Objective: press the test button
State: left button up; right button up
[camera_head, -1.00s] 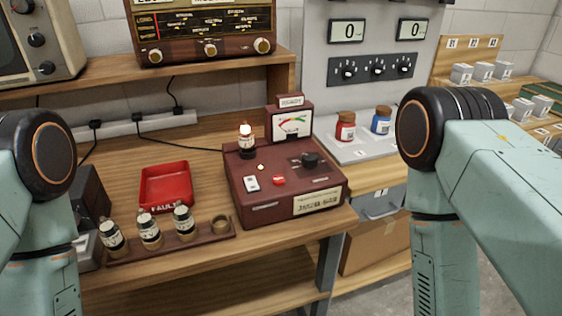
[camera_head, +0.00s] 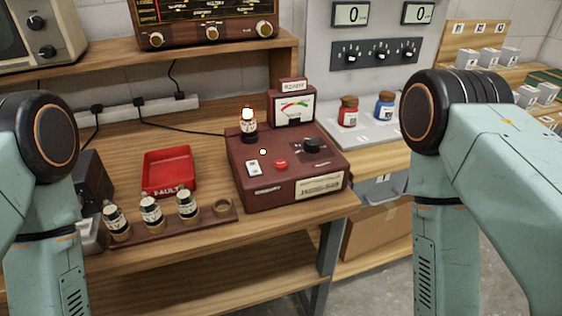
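A dark red tester box (camera_head: 300,174) stands on the wooden bench. I cannot read which control is labelled test. A meter (camera_head: 293,107) with a coloured scale rises at its back. A tube (camera_head: 249,125) with a bright top sits upright at the box's back left corner. My two arms show at the left and right edges, away from the box. Neither gripper is in view.
A rack (camera_head: 160,226) holds several labelled tubes, its right-hand socket empty. A red FAULTY tray (camera_head: 168,172) lies behind it. A radio (camera_head: 205,22) is on the shelf above. Red (camera_head: 348,112) and blue (camera_head: 385,107) jars stand to the right. Bare bench lies between tray and tester.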

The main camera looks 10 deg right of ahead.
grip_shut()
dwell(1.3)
